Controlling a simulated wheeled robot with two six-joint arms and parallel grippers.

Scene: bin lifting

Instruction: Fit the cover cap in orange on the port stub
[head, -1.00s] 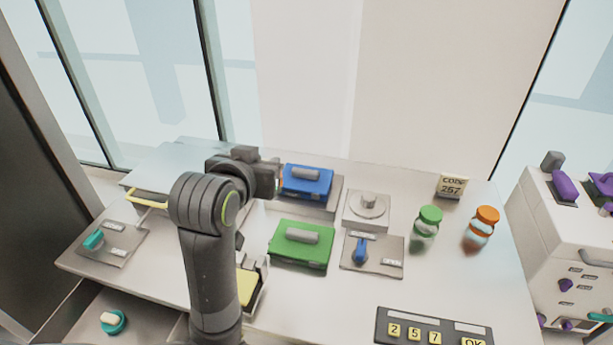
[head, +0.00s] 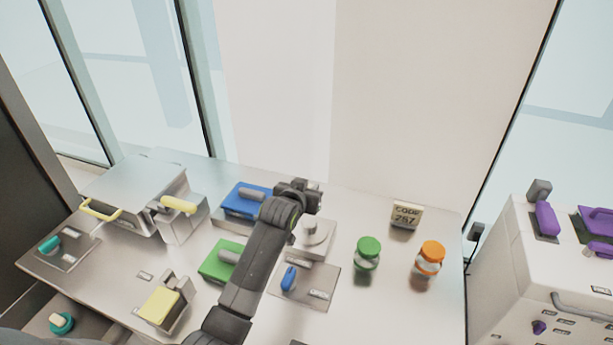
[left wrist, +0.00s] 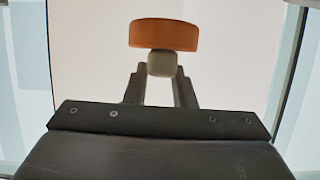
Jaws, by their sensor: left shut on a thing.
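The orange cover cap (left wrist: 164,35) is a flat disc with a beige knob (left wrist: 162,63). It shows in the left wrist view, with the knob between the fingertips of my left gripper (left wrist: 162,72), which is shut on it. In the head view my left gripper (head: 310,190) is over the back of the bench, and I cannot make out the cap there. A grey block with a round raised stub (head: 312,227), which looks like the port stub, stands just below the gripper in the picture. My arm partly covers the block's left side. My right gripper is not in view.
A blue-lidded box (head: 243,200) and a green-lidded box (head: 215,262) lie left of my arm. A plate with a blue handle (head: 289,279) is in front of the stub.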

